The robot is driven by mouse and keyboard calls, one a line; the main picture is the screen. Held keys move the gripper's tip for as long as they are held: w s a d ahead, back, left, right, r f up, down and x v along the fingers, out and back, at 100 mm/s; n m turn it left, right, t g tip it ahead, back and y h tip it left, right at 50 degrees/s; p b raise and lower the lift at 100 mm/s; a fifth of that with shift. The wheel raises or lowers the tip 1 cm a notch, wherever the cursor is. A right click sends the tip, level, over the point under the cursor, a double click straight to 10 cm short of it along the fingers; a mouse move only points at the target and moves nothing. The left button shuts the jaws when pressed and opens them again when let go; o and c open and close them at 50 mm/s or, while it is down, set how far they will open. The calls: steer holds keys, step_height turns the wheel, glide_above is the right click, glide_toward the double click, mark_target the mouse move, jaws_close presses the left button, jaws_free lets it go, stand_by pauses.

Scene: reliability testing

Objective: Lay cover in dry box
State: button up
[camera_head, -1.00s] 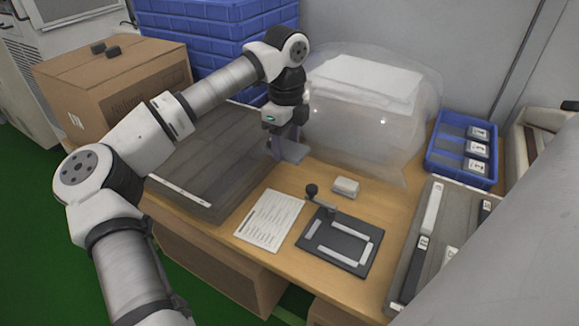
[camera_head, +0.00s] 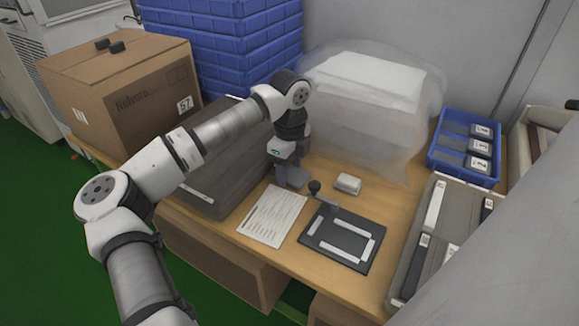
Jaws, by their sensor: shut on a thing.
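My gripper (camera_head: 290,174) points down over the wooden table, behind the paper sheet. It is shut on a small grey piece (camera_head: 297,181), perhaps the cover; its shape is partly hidden by the fingers. It is too small to tell whether the piece touches the table. A large dark grey box (camera_head: 215,185) stands to the left of my gripper, partly behind my arm. I cannot tell for sure whether this is the dry box, or whether it is open.
A clear bag (camera_head: 350,130) stands behind. A blue bin (camera_head: 463,149) and grey tray (camera_head: 432,262) are right. A carton (camera_head: 120,85) is left.

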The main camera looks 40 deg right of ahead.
mark_target(290, 173)
steer(key=o, duration=1)
steer(key=shift+f, duration=0.1)
steer(key=shift+c, duration=0.2)
step_height(290, 173, up, 12)
steer(key=shift+r, duration=0.2)
